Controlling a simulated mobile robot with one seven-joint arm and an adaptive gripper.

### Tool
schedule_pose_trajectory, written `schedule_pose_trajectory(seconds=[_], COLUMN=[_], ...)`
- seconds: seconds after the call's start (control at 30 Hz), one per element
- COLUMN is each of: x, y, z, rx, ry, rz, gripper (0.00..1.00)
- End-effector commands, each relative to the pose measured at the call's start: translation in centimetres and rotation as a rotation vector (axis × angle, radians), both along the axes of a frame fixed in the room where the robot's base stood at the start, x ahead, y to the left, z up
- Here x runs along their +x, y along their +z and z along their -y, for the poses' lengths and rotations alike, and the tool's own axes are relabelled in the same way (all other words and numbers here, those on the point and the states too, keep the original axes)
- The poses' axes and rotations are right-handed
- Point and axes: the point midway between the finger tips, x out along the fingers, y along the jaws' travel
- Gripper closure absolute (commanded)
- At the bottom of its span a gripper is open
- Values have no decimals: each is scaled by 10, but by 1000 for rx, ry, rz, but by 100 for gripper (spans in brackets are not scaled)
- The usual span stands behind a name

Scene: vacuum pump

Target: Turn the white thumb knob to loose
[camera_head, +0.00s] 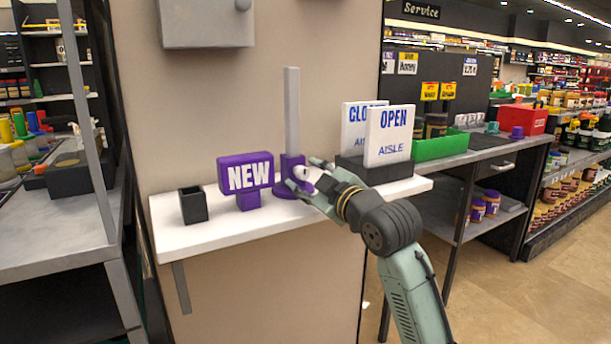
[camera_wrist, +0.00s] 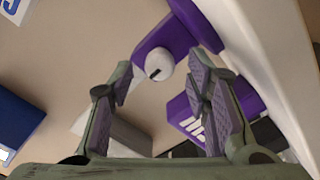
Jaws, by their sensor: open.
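The white thumb knob (camera_head: 302,172) is on a purple holder (camera_head: 291,162) at the foot of an upright grey post (camera_head: 292,105). In the wrist view the knob (camera_wrist: 160,65) is round, with a short dark mark on its face, and sticks out of the purple holder (camera_wrist: 165,38). My gripper (camera_head: 304,174) is open at the front of the holder. In the wrist view its fingers (camera_wrist: 162,68) stand on either side of the knob, with a gap on both sides. I cannot tell how deep the fingertips reach around it.
A purple NEW sign (camera_head: 246,174) and a black cup (camera_head: 193,205) stand left of the holder on the white shelf (camera_head: 225,228). To its right, CLOSED/OPEN aisle signs (camera_head: 389,137) stand in a dark base. A grey box (camera_head: 207,22) hangs on the wall above.

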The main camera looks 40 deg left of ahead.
Motion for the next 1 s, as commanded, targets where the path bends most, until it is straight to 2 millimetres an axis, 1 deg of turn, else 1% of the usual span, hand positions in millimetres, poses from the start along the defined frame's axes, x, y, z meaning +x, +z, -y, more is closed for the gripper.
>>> schedule_pose_trajectory(seconds=[0.03, 0.3, 0.4, 0.5, 0.67, 1.0], x=[-3, -25, -31, -36, -39, -39], y=[0, 0, 0, 0, 0, 0], z=[11, 64, 79, 89, 96, 96], rx=[1, 2, 1, 0, -1, 0], ry=[-4, -5, -4, -3, -2, -1], rz=[1, 1, 1, 0, 0, 0], gripper=[56, 56, 56, 56, 56, 56])
